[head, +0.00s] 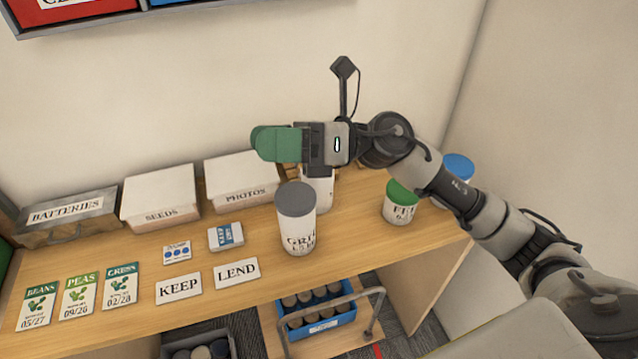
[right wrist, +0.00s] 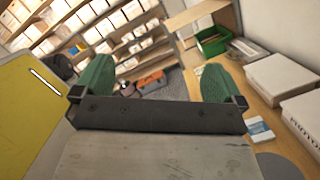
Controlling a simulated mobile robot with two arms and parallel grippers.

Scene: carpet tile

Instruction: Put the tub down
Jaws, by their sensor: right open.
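A white tub with a grey lid (head: 298,234) stands upright on the wooden desk (head: 350,240), its black lettering partly readable. A white tub with a green lid (head: 401,207) stands to its right, and a blue-lidded tub (head: 458,167) is farther right, partly hidden by my arm. My right gripper (head: 262,143) is above the back of the desk, over and apart from the grey-lidded tub. In the right wrist view its green fingers (right wrist: 157,82) are spread wide with nothing between them. My left gripper is not in view.
White boxes marked SEEDS (head: 160,195) and PHOTOS (head: 240,180) and a BATTERIES box (head: 66,217) line the wall. Seed packets (head: 78,297) and KEEP and LEND cards (head: 237,273) lie at the front left. Another white container (head: 324,190) stands behind the grey-lidded tub. Bare desk lies between the grey-lidded and green-lidded tubs.

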